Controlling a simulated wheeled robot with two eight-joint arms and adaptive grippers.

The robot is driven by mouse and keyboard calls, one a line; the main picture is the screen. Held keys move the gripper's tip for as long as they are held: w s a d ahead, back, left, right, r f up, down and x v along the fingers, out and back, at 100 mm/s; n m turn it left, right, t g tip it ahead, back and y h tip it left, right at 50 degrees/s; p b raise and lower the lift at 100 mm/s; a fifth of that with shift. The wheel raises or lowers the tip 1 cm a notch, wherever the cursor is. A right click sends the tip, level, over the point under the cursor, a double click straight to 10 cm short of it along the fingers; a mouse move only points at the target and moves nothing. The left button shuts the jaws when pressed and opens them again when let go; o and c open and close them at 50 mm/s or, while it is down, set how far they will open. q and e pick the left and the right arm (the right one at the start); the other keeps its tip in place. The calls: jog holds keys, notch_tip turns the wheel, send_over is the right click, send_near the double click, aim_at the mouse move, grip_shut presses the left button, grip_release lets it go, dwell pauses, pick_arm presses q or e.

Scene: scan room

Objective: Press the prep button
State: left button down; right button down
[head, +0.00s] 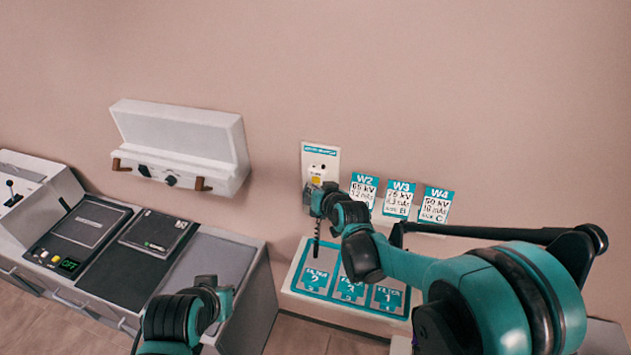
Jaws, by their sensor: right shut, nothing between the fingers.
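A white control panel (333,159) with a teal header is fixed to the wall; its lettering is too small to read. A yellow button (316,181) shows on its lower part, just above my right gripper. My right gripper (309,197) is shut and empty, in front of the panel's lower end, and hides part of it. Whether it touches the button or panel, I cannot tell.
Cards W2 (364,187), W3 (399,198) and W4 (436,205) are right of the panel. Below is a tray with numbered teal plates (316,281). A console (88,223) and white wall-mounted box (180,137) are left. A thin dark piece hangs below my right gripper.

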jog(key=shift+w, duration=0.1)
dwell(0.3)
jog(key=shift+w+d, duration=0.15)
jog(key=shift+w, duration=0.2)
jog(key=shift+w+d+b, duration=0.15)
jog(key=shift+w+b, duration=0.15)
jog(key=shift+w, duration=0.15)
dwell(0.7)
jog(key=shift+s, duration=0.1)
jog(key=shift+s+a, duration=0.3)
jog(key=shift+s, duration=0.5)
jog(key=s, duration=0.1)
jog(key=s+a, duration=0.1)
jog(key=s, duration=0.2)
jog(key=shift+s+a, duration=0.25)
jog(key=shift+s, duration=0.15)
dwell(0.6)
